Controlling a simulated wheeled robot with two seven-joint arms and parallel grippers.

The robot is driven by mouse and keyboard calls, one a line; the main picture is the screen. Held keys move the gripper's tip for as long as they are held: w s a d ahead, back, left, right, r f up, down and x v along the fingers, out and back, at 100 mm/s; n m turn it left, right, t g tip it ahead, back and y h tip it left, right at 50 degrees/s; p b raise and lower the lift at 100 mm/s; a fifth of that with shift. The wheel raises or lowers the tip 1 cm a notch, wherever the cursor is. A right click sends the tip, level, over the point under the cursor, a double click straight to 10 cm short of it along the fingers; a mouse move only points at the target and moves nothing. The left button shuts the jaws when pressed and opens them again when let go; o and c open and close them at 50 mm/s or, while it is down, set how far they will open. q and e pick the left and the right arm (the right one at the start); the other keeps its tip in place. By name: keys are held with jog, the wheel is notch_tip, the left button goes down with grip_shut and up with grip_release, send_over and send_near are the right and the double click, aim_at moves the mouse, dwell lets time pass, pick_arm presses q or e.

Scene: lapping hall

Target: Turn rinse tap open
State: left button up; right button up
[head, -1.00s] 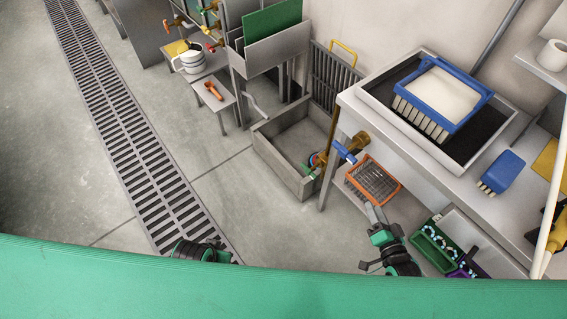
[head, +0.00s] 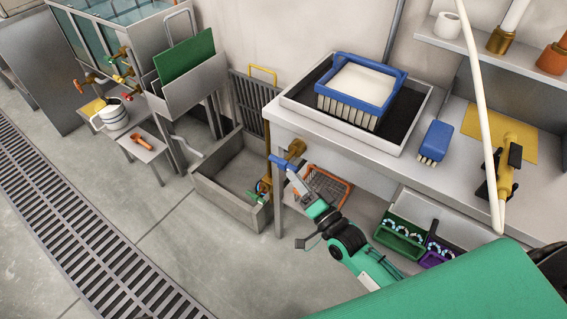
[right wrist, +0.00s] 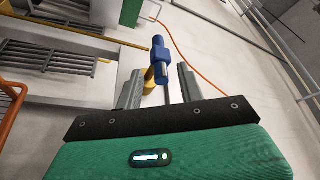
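A brass tap (head: 297,148) with a blue lever handle (head: 279,162) sticks out at the left front corner of the bench, above the floor basin. My right gripper (head: 292,180) is just below and in front of the handle. In the right wrist view its two grey fingers (right wrist: 159,88) stand apart. The blue handle (right wrist: 159,48) shows upright at and beyond the fingertips, with its lower end between them. Gaps show on both sides, so the gripper is open and not closed on it. My left gripper is not in view.
A grey floor basin (head: 225,195) stands left of the bench (head: 345,150). An orange wire basket (head: 328,188) is under the bench, close to my right gripper. Green and purple trays (head: 400,240) lie to the right. Clear floor and a drain grate (head: 80,240) are at left.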

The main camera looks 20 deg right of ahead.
aim_at(284, 161)
jog(key=shift+x, duration=3.2)
grip_shut()
